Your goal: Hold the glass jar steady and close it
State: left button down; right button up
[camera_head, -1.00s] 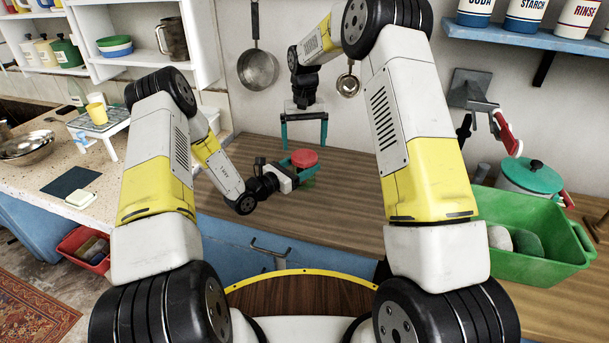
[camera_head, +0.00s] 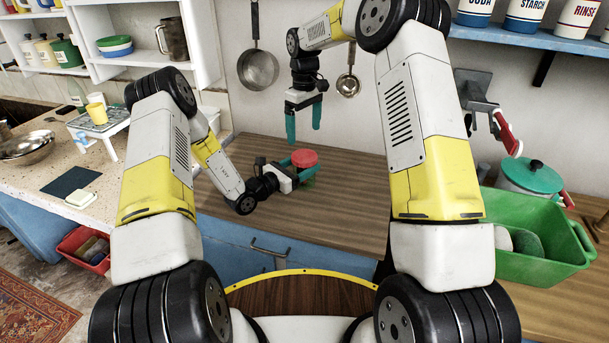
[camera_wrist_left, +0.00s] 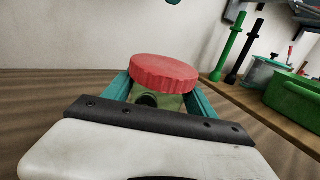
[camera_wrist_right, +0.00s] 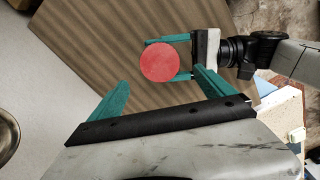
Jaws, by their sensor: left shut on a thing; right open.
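The glass jar (camera_wrist_left: 172,102) stands upright on the wooden worktop, greenish and mostly hidden under its red ribbed lid (camera_head: 304,158). The lid rests on the jar's mouth; I cannot tell how tight it is. In the left wrist view the lid (camera_wrist_left: 164,72) looks slightly tilted. My left gripper (camera_head: 299,173) is shut around the jar's body from the left, below the lid. My right gripper (camera_head: 304,136) is open and empty, pointing down above the jar and apart from it. In the right wrist view the lid (camera_wrist_right: 164,61) shows beyond and between its fingers.
The wooden worktop (camera_head: 345,205) is clear around the jar. A green tub (camera_head: 545,262) and a pot with a teal lid (camera_head: 532,177) stand at the right. A pan (camera_head: 258,70) and a ladle (camera_head: 348,84) hang on the wall behind my right gripper.

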aim_at(305, 155)
jog(key=shift+f, duration=0.1)
jog(key=shift+f, duration=3.9)
jog(key=c, duration=1.4)
jog(key=o, duration=1.6)
jog(key=shift+c, duration=0.2)
jog(key=shift+r, duration=0.1)
notch_tip(305, 155, up, 12)
